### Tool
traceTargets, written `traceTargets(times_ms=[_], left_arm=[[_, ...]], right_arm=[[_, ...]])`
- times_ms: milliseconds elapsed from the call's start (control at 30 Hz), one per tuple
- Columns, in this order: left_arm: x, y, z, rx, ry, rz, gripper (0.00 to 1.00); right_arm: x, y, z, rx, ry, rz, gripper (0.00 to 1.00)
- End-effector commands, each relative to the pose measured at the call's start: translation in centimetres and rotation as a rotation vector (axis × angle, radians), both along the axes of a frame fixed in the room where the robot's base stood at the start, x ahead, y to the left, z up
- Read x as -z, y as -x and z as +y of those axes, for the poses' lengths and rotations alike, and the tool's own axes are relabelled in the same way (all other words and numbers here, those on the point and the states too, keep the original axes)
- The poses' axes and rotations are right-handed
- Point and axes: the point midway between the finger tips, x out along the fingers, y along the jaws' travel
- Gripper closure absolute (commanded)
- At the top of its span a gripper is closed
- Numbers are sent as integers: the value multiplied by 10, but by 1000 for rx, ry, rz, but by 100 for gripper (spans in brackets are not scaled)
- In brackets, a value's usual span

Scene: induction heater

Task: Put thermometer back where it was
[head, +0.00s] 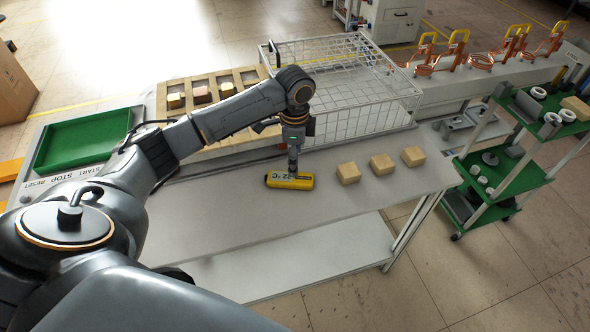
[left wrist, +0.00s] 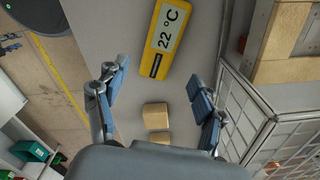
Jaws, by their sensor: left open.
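The thermometer (head: 272,180) is a yellow block-shaped device with a display, lying on the grey table (head: 225,210). In the left wrist view the thermometer (left wrist: 167,40) shows its screen reading 22 °C, ahead of the fingers. My left gripper (left wrist: 158,78) is open, its blue-padded fingers apart with nothing held between them. In the head view my left gripper (head: 294,160) points down directly over the thermometer and hides part of it. I cannot tell whether it touches the thermometer. My right gripper is in neither view.
Three wooden blocks (head: 382,164) stand in a row right of the thermometer. A wire basket (head: 350,120) and a wooden slotted tray (head: 160,105) lie behind. A green tray (head: 85,138) is at left, a green-shelved rack (head: 490,165) at right. The table's front left is clear.

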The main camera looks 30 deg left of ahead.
Motion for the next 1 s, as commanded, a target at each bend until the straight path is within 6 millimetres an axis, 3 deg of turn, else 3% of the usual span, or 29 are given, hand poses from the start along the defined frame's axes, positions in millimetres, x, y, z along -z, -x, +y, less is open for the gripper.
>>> traceTargets(times_ms=[133,333,867,1000], left_arm=[[-28,-1,-1,1,0,-4,31],[-46,0,-1,1,1,0,31],[-48,0,-1,0,0,1,31],[-37,5,-11,6,4,0,31]], right_arm=[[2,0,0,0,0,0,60],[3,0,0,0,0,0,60],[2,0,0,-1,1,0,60],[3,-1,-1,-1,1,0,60]])
